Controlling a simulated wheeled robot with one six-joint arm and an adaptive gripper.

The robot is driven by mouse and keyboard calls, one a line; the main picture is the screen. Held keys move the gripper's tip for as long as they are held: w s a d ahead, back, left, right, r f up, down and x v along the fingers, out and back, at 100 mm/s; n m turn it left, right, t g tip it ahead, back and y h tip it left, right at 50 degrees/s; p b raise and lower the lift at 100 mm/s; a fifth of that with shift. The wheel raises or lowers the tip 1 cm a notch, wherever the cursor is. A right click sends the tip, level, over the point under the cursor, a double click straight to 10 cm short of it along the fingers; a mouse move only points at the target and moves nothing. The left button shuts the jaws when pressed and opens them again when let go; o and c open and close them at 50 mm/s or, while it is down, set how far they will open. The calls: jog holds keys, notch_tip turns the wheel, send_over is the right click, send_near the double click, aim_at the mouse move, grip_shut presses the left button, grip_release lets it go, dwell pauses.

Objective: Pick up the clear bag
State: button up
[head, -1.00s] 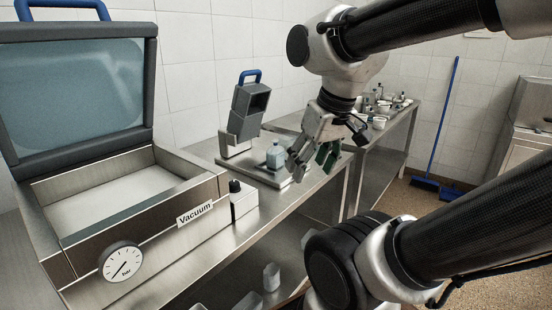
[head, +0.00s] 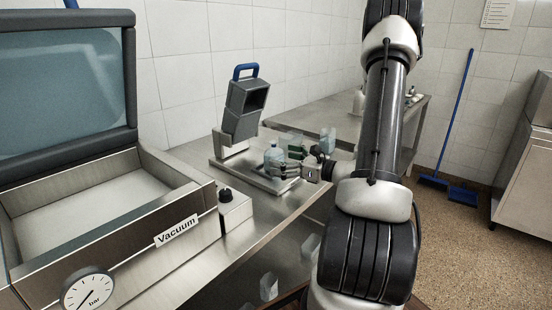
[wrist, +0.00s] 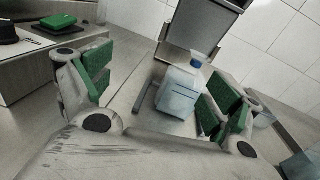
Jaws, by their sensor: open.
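A pale blue, see-through bag-like container with a blue cap (head: 274,156) stands upright on a flat metal plate beneath a grey tilted device. It also shows in the wrist view (wrist: 177,95), in front of my fingers and nearer the right one. My gripper (head: 292,165) is low on its right side in the head view. In the wrist view my gripper (wrist: 160,82) is open with green pads, and nothing is clamped between them. I cannot tell whether the right finger touches the container. Other pale clear shapes (head: 268,287) are on the shelf below.
The grey device (head: 243,105) with a blue handle stands close behind the container. A vacuum machine (head: 70,225) with a raised lid fills the left. A second steel table (head: 325,115) is behind, with a clear item (head: 327,140) near my gripper.

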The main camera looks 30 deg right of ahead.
aim_at(281, 155)
jog(key=d, duration=0.1)
jog(key=w+d+f+m+h, duration=0.1)
jog(key=d+m+t+h, duration=0.1)
jog(key=shift+w+d+f, duration=0.15)
jog(key=shift+d+f, duration=0.2)
jog(key=x, duration=0.7)
jog(key=shift+w+d, duration=0.1)
jog(key=shift+w, duration=0.25)
jog(key=shift+c, duration=0.2)
jog(key=c, duration=1.3)
jog(key=shift+o, duration=0.2)
jog(key=shift+r, duration=0.1)
